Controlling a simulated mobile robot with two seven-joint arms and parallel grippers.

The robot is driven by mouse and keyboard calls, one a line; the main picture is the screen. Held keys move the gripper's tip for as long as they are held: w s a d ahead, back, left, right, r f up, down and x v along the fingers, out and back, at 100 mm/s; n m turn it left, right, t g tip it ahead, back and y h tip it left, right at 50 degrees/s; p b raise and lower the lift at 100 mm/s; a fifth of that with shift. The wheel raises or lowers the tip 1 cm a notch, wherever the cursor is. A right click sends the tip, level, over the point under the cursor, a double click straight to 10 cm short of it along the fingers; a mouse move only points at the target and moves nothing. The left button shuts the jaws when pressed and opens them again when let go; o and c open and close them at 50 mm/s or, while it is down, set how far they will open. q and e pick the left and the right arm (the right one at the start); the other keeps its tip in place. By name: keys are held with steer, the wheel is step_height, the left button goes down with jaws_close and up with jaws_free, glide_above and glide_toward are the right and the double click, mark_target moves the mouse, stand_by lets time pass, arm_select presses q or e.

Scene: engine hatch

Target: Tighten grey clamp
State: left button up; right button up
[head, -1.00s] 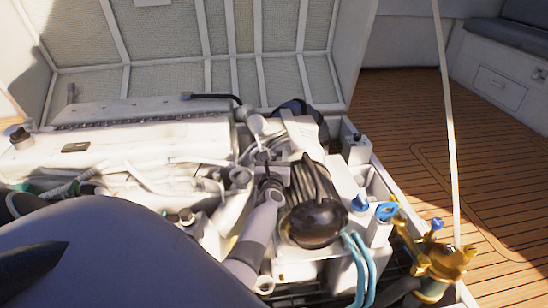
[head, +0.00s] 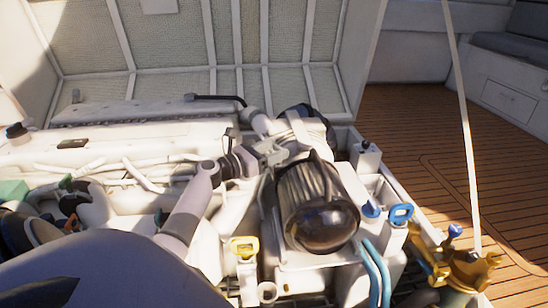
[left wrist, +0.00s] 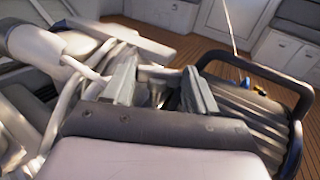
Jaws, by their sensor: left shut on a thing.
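My left gripper (head: 272,151) reaches in from the left over the engine, just left of the dark ribbed cylinder. In the left wrist view my left gripper (left wrist: 160,88) has its two grey fingers on either side of a small metallic piece. This piece, apparently the grey clamp (left wrist: 158,90), is mostly hidden by the fingers and the gripper body. The gripper is shut on it. In the head view I cannot make out the clamp apart from the fingers. My right gripper is not in view.
The dark ribbed cylinder (head: 318,205) stands close to the gripper's right. A yellow handle (head: 243,247) and a blue handle (head: 400,214) rise nearby. A gold fitting (head: 458,268) is at the lower right. The raised hatch lid (head: 165,45) stands behind. Wooden floor is clear at right.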

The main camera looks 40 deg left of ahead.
arm_select(q)
steer(key=shift+w+a+m+g+h, duration=0.15)
steer(key=shift+m+g+h, duration=0.3)
steer(key=shift+m+h, duration=0.6)
steer(key=shift+w+a+m+g+h, duration=0.1)
steer(key=shift+a+m+g+h, duration=0.3)
steer(key=shift+h, duration=1.05)
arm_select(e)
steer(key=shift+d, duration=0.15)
arm_select(q)
steer(key=shift+d+m+g+h+b, duration=0.15)
steer(key=shift+m+g+h+b, duration=0.25)
steer(key=shift+m+h, duration=0.35)
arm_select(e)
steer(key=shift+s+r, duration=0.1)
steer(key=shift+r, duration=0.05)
arm_select(q)
steer(key=o, duration=1.1)
steer(key=shift+c, duration=0.2)
